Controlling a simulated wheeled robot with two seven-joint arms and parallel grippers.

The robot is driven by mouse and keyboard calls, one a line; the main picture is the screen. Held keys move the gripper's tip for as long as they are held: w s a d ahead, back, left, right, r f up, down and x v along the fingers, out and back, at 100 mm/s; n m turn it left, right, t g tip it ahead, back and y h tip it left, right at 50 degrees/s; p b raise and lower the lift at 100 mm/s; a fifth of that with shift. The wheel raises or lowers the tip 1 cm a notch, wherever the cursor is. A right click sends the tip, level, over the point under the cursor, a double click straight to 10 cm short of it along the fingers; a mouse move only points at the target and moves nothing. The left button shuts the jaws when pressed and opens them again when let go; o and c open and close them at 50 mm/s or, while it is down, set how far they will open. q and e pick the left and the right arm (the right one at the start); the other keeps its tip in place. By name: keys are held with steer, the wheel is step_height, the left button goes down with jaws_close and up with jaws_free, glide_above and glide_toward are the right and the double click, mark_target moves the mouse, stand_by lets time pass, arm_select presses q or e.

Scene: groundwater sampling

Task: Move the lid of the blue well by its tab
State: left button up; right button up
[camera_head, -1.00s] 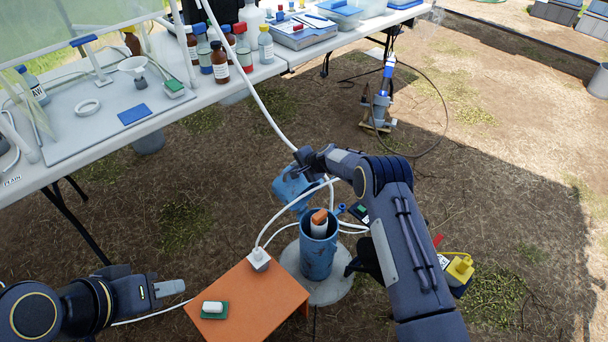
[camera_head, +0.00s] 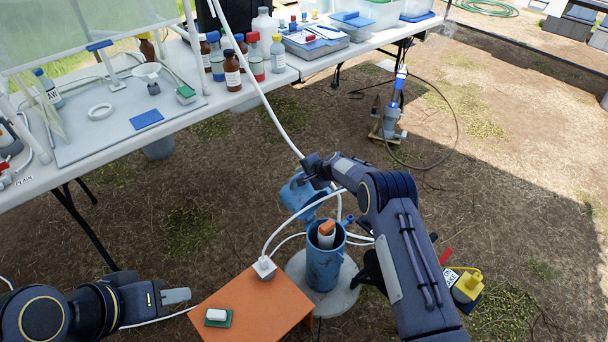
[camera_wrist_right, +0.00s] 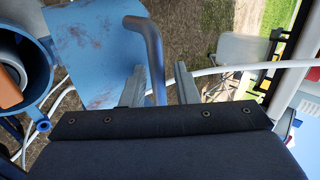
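The blue well (camera_head: 325,262) is an upright pipe on a round concrete pad, its top open and an orange-and-white piece inside. Its scuffed blue lid (camera_head: 297,193) stands open at the far side of the rim; it also shows in the right wrist view (camera_wrist_right: 98,50). The lid's tab (camera_wrist_right: 150,40), a bent blue bar, passes between the fingers of my right gripper (camera_wrist_right: 158,88). Those fingers are apart, with gaps beside the bar. In the head view my right gripper (camera_head: 312,170) is at the lid, its fingertips partly hidden. My left gripper (camera_head: 178,296) is empty, left of the orange stool.
The orange stool (camera_head: 245,312) beside the well holds a white block on a green pad and a white plug-like box (camera_head: 264,267). White tubing (camera_head: 262,85) runs past the lid. A yellow device (camera_head: 467,286) stands to the right. The bottle table (camera_head: 90,145) is behind.

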steer(key=shift+s+d+f, duration=0.1)
steer(key=v, duration=0.7)
steer(key=shift+s+r, duration=0.2)
steer(key=shift+r, duration=0.15)
steer(key=shift+d+r, duration=0.1)
